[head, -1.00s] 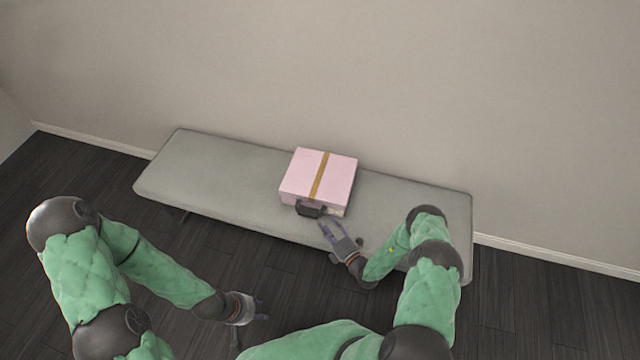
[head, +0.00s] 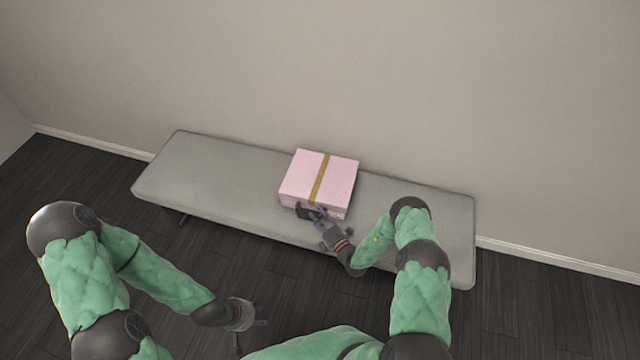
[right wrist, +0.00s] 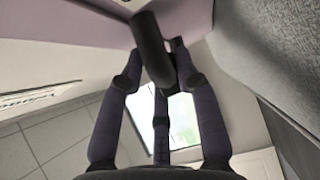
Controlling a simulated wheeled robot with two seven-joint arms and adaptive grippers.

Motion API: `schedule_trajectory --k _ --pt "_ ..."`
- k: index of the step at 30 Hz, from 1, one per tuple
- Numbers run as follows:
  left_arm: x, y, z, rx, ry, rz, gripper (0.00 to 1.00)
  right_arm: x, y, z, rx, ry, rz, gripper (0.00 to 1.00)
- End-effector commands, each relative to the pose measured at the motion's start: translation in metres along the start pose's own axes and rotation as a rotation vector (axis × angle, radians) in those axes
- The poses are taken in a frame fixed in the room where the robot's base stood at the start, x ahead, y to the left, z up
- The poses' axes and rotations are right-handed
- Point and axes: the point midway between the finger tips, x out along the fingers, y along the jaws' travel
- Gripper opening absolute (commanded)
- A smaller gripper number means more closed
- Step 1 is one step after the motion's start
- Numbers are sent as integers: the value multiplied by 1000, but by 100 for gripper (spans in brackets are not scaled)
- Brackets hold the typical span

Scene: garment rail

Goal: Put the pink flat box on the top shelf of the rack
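The pink flat box (head: 318,180) with a gold band lies on the grey bench against the wall. Its dark handle (head: 306,211) is on the front side. My right gripper (head: 317,213) is at this handle. In the right wrist view the black handle (right wrist: 153,48) lies between the fingers of my right gripper (right wrist: 158,62), which stand on either side of it; firm contact is not clear. My left gripper (head: 252,325) is low at the left, over the floor, open and empty, away from the box. The rack is in neither view.
The grey bench (head: 210,180) is bare to the left and right of the box. A plain wall (head: 400,80) rises right behind it. Dark plank floor (head: 70,180) is clear in front and to the left.

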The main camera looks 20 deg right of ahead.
Motion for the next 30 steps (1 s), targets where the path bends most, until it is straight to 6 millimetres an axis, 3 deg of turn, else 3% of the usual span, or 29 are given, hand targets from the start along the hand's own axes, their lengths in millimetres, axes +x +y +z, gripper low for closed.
schedule_trajectory --k 12,19,28,30 --pt "-2 1 0 0 0 0 40 1 4 1 -4 -1 3 0" --pt "-17 6 1 0 0 0 40 1 38 2 -5 -1 5 0" --pt "-52 18 2 0 0 0 40 -11 99 -50 -3 3 3 0" --pt "-58 20 2 0 0 0 40 -15 104 -68 -1 4 2 0"
